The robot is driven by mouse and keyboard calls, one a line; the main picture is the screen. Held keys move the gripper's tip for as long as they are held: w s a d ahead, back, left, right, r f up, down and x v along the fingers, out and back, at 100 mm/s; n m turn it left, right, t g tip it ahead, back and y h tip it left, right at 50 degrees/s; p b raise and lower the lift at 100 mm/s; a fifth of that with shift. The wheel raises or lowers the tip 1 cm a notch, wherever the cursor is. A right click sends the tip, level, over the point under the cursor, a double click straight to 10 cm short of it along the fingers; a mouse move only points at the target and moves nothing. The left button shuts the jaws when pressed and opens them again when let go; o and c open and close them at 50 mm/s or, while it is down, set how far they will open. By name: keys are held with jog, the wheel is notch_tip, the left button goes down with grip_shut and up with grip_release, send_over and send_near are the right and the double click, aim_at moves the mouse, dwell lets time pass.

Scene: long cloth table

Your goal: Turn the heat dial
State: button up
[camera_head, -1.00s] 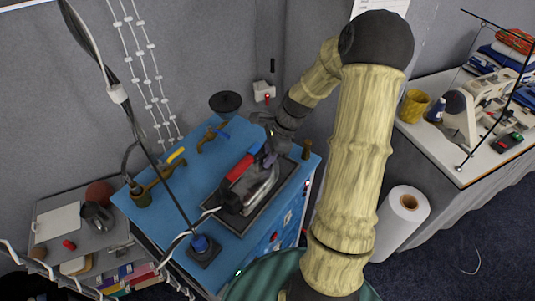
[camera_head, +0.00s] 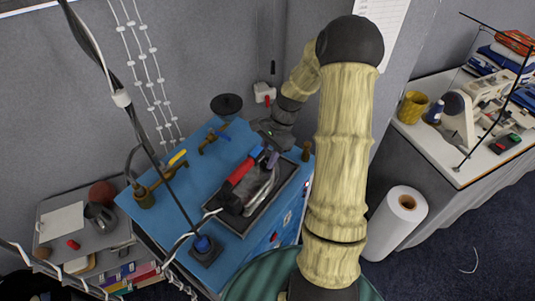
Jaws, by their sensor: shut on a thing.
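An iron with a red handle (camera_head: 240,171) and a grey metal body (camera_head: 262,188) lies on a dark tray (camera_head: 241,229) on the blue table. My gripper (camera_head: 265,156) reaches in from behind, at the far end of the handle. Its jaws are shut around a small blue part there, which looks like the heat dial (camera_head: 257,152). The gripper body and fingers hide much of this part, so its markings and angle cannot be read.
A hanging cable (camera_head: 150,140) crosses the left side. A sewing machine (camera_head: 470,110) is on the right table.

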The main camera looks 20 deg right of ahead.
jog(key=n, duration=0.2)
jog(key=n+g, duration=0.1)
jog(key=shift+w+r+n+h+p, duration=0.1)
jog(key=shift+w+n+h+p, duration=0.1)
jog(key=shift+n+h+p, duration=0.15)
jog(key=n+g+h, duration=0.1)
jog(key=n, duration=0.2)
jog(key=shift+w+a+n, duration=0.1)
jog(key=shift+n, duration=0.25)
jog(key=n+h, duration=0.1)
jog(key=n, duration=0.2)
jog(key=n+g+h, duration=0.1)
jog(key=n, duration=0.2)
jog(key=shift+a+n, duration=0.2)
jog(key=shift+n, duration=0.2)
jog(key=o, duration=1)
